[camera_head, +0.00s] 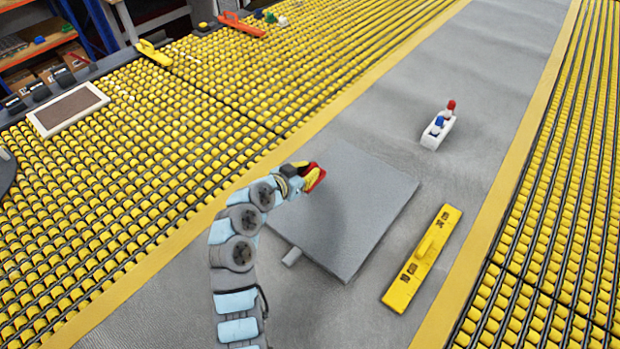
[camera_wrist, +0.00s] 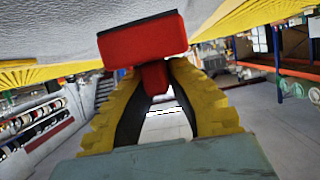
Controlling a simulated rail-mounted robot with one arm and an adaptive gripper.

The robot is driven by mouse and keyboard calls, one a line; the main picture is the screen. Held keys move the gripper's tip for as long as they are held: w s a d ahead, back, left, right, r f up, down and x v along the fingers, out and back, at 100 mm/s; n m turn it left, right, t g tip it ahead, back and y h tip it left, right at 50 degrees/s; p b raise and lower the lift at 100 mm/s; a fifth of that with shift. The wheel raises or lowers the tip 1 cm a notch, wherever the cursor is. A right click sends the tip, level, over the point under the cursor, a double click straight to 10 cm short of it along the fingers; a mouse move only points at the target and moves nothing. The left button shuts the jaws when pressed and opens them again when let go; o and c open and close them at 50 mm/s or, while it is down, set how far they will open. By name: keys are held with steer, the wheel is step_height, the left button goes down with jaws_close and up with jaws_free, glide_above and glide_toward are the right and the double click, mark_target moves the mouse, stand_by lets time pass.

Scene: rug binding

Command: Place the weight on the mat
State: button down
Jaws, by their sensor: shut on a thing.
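My gripper (camera_head: 305,178) is over the upper left part of the grey square mat (camera_head: 350,225) in the head view. It is shut on a red block that looks like the weight (camera_wrist: 142,42). In the wrist view, a narrow red stem under the block sits between my two yellow fingers (camera_wrist: 160,85). In the head view only a small red part of the weight (camera_head: 314,176) shows at the fingertips. I cannot tell how far above the mat it is. The rest of the mat's top is bare.
Yellow roller beds (camera_head: 150,170) flank the strip.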

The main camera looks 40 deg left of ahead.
steer(key=shift+w+a+f, duration=0.1)
steer(key=shift+w+f, duration=0.2)
steer(key=shift+f+b, duration=0.4)
steer(key=shift+f, duration=1.1)
steer(key=shift+f, duration=0.1)
steer(key=c, duration=1.2)
jaws_free()
steer(key=shift+f, duration=0.1)
steer(key=shift+s+a+r, duration=0.1)
steer(key=shift+s+r, duration=0.05)
steer(key=shift+r, duration=0.1)
steer(key=p+v, duration=0.1)
steer(key=v, duration=1)
steer(key=shift+s, duration=0.3)
